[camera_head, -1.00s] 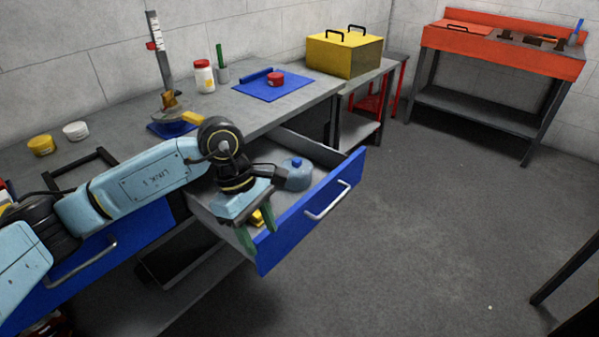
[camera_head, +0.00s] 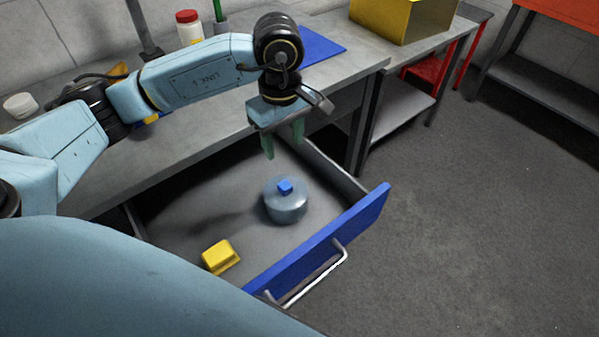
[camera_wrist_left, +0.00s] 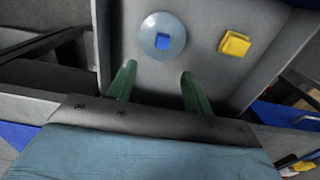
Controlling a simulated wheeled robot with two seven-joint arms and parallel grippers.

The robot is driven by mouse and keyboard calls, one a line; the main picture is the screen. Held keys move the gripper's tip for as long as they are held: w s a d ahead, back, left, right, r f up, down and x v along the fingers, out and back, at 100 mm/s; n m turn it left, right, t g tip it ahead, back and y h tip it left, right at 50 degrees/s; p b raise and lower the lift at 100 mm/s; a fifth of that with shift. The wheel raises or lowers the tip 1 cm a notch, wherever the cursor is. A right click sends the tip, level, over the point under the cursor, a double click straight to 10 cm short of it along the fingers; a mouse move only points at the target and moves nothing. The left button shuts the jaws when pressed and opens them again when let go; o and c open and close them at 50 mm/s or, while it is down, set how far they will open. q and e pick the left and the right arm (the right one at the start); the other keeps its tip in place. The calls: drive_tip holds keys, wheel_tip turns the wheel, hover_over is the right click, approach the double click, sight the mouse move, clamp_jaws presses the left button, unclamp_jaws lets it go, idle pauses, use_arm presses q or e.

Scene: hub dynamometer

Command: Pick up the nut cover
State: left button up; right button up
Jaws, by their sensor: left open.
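A round grey-blue dome with a blue knob (camera_head: 286,207), which looks like the nut cover, stands upright on the floor of the open drawer. It also shows in the left wrist view (camera_wrist_left: 161,36), just beyond the fingertips. A yellow block with a flat base (camera_head: 220,257) lies apart from it in the drawer, nearer the front left; the left wrist view shows it at upper right (camera_wrist_left: 234,43). My left gripper (camera_head: 283,146) is open and empty, with green fingers pointing down above the back part of the drawer, clear of both things. My right gripper is not in view.
The drawer's blue front (camera_head: 322,243) has a metal handle, and its side walls surround both things. The grey worktop (camera_head: 212,135) lies behind, with a white jar with a red lid (camera_head: 190,28) and a blue mat (camera_head: 318,45). Open floor is at the right.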

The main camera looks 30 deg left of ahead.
use_arm(q)
drive_tip(key=b, duration=0.1)
hover_over(285, 185)
wheel_tip(285, 185, down, 7)
drive_tip(key=shift+f, duration=0.1)
wheel_tip(285, 185, down, 4)
drive_tip(key=shift+f+b, duration=0.2)
drive_tip(key=shift+b, duration=0.6)
drive_tip(key=shift+f, duration=0.65)
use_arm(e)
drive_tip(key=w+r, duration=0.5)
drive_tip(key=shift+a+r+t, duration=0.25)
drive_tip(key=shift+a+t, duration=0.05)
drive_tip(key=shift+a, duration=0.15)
use_arm(q)
drive_tip(key=shift+c, duration=0.4)
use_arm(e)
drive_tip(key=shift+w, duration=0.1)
use_arm(q)
drive_tip(key=shift+r, duration=0.1)
clamp_jaws()
